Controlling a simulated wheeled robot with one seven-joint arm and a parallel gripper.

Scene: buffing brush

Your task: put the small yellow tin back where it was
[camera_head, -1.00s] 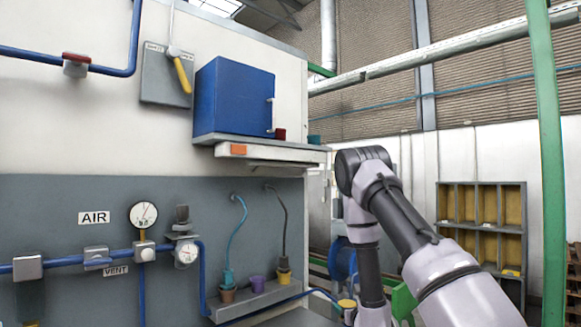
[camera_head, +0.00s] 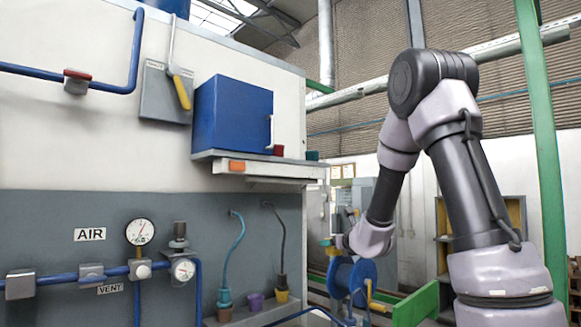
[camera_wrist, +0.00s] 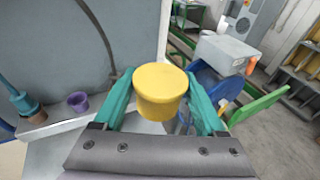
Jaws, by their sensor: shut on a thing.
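The small yellow tin (camera_wrist: 160,82) is held between the two teal fingers of my gripper (camera_wrist: 160,97) in the wrist view, its round top toward the camera. In the head view the tin (camera_head: 327,242) is a small yellow patch at my gripper (camera_head: 332,250), right of the cabinet's edge and below the level of the upper shelf. The upper shelf (camera_head: 270,169) carries a blue box (camera_head: 232,115), a dark red tin (camera_head: 278,150) and a teal tin (camera_head: 312,155) near its right end.
A blue reel (camera_head: 342,278) and green rail (camera_head: 415,303) stand right of the cabinet, close to my gripper.

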